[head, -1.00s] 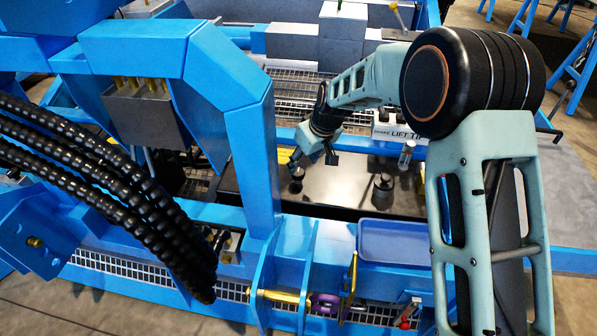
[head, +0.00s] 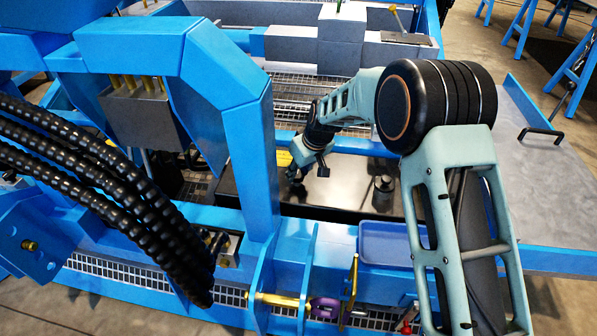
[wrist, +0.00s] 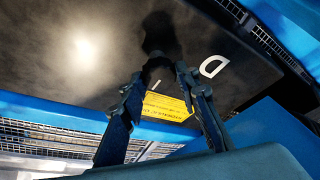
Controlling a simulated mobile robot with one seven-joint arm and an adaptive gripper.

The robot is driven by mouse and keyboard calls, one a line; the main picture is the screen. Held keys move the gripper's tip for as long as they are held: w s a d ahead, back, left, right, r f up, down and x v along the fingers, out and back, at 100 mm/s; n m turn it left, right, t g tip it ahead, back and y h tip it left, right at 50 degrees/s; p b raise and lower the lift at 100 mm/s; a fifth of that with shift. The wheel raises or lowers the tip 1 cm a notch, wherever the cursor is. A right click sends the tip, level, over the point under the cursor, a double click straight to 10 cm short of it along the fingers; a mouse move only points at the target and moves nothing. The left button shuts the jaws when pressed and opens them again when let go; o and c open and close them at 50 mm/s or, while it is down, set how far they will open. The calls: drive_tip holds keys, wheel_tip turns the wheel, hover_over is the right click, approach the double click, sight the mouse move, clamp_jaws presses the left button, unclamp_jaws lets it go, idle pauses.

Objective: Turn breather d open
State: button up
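Breather d is a dark knob (wrist: 158,62) on the dark lid, beside a white letter D (wrist: 212,66) in the wrist view. In the head view it is largely hidden at my gripper (head: 308,168), so its turn position cannot be told. In the wrist view my gripper (wrist: 160,76) has its two fingers spread, with the dark knob between and just beyond the tips. I cannot tell whether the fingers touch it. A second breather (head: 383,190) stands upright on the lid (head: 345,180), to the right.
A blue post (head: 252,170) stands just left of my gripper, with black ribbed hoses (head: 110,185) further left. A blue tray (head: 384,243) lies in front of the lid. A yellow label (wrist: 168,107) is near the fingers.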

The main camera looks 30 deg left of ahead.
drive_tip(key=c, duration=0.3)
drive_tip(key=n+g, duration=0.1)
drive_tip(key=n, duration=0.1)
drive_tip(key=shift+w+d+n, duration=0.1)
drive_tip(key=shift+w+n, duration=0.05)
drive_tip(key=shift+n, duration=0.25)
drive_tip(key=n+g, duration=0.1)
drive_tip(key=n, duration=0.1)
drive_tip(key=n+p, duration=0.1)
drive_tip(key=n, duration=0.1)
drive_tip(key=shift+w+n+g+y, duration=0.1)
drive_tip(key=shift+n+g+y, duration=0.2)
drive_tip(key=shift+g, duration=0.1)
drive_tip(key=n, duration=0.2)
drive_tip(key=n+g, duration=0.1)
drive_tip(key=n, duration=0.1)
drive_tip(key=shift+w+g, duration=0.1)
drive_tip(key=shift+g, duration=0.2)
drive_tip(key=shift+n+g+h, duration=0.4)
drive_tip(key=shift+n+h, duration=0.3)
drive_tip(key=shift+n, duration=1.4)
